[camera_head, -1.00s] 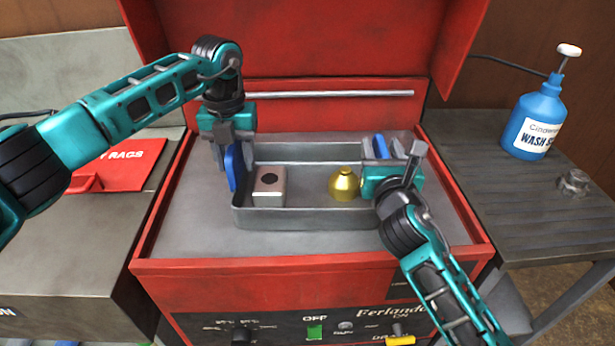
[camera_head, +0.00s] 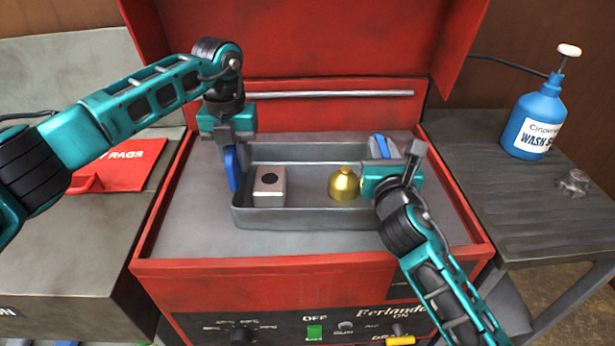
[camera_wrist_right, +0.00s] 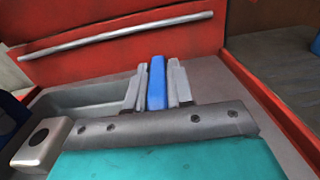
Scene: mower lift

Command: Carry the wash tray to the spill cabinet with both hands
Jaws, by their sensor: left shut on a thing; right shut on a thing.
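The wash tray (camera_head: 305,216) is a grey metal tray with blue handles, inside the red parts washer. It holds a silver block with a dark round hole (camera_head: 270,187) and a brass fitting (camera_head: 344,184). My left gripper (camera_head: 234,160) is shut on the tray's left blue handle (camera_head: 233,168). My right gripper (camera_head: 390,152) is shut on the right blue handle; in the right wrist view that handle (camera_wrist_right: 157,83) stands between the two fingers. The tray looks level; I cannot tell whether it touches the washer floor. The spill cabinet is not identifiable here.
The red washer (camera_head: 300,280) has raised walls and an open lid around the tray. A metal bar (camera_head: 330,94) runs along its back. A blue wash bottle (camera_head: 536,120) and a small metal nut (camera_head: 574,183) are on the right side table. A red rags box (camera_head: 120,165) is at left.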

